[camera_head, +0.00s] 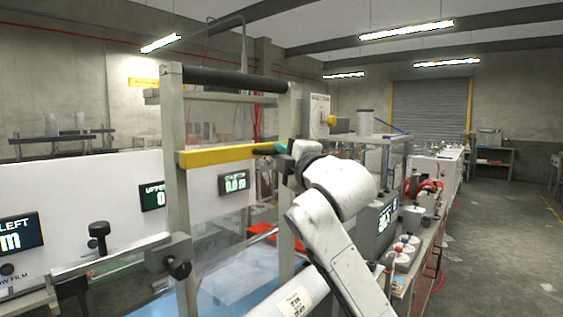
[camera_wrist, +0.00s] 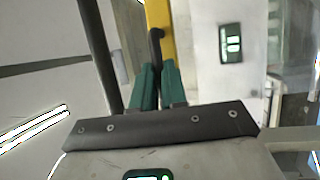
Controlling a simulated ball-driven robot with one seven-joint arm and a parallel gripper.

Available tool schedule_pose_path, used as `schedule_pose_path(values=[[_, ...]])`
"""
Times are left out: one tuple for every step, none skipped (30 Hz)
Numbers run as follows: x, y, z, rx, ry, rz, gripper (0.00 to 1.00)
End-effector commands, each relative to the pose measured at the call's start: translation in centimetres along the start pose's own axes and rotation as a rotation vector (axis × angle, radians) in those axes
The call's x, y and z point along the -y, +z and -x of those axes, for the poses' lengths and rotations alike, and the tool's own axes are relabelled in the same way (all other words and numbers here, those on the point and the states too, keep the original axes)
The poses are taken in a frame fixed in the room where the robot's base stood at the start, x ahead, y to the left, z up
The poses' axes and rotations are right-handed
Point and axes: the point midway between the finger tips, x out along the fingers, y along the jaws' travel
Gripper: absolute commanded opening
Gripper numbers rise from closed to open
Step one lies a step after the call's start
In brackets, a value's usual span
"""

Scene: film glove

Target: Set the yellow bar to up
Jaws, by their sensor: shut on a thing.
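The yellow bar (camera_head: 215,155) runs roughly level across the upright grey frame in the head view, at about the upper third of its posts. In the wrist view the yellow bar (camera_wrist: 158,16) enters from the top, with a dark handle (camera_wrist: 156,42) at its near side. My gripper (camera_head: 268,149) is at the bar's right end, beside the right post. Its green fingers (camera_wrist: 157,72) are close together on the dark handle in the wrist view. The exact contact between the fingertips is partly hidden.
A black roller (camera_head: 235,78) tops the frame. Clear film (camera_head: 235,240) hangs below the bar. A white panel with green displays (camera_head: 235,182) is behind. Open floor (camera_head: 500,240) lies at right.

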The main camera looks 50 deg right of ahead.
Motion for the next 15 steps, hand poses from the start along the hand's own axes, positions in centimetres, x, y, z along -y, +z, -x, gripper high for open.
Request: schedule_pose_path(values=[[-0.76,-0.07,-0.10,-0.001,0.004,0.001,0.00],[-0.87,-0.08,-0.12,-0.001,0.004,0.000,0.00],[-0.94,-0.09,-0.13,-0.001,0.004,0.000,0.00],[-0.96,-0.09,-0.12,-0.001,0.004,0.000,0.00],[-0.97,-0.09,-0.12,-0.001,0.005,0.000,0.00],[-0.98,-0.09,-0.11,-0.001,0.006,0.000,0.00],[-1.00,-0.09,-0.10,-0.001,0.007,0.000,0.00],[-1.03,-0.10,-0.10,-0.001,0.007,0.000,0.00],[-1.07,-0.10,-0.09,-0.001,0.008,0.001,0.00],[-1.10,-0.11,-0.09,-0.002,0.009,0.001,0.00],[-1.13,-0.11,-0.09,-0.002,0.010,0.001,0.00],[-1.16,-0.12,-0.09,-0.002,0.010,0.001,0.14],[-1.17,-0.12,-0.08,-0.002,0.010,0.001,0.17],[-1.17,-0.12,-0.08,-0.002,0.010,0.001,0.20],[-1.15,-0.12,-0.08,-0.002,0.010,0.001,0.24]])
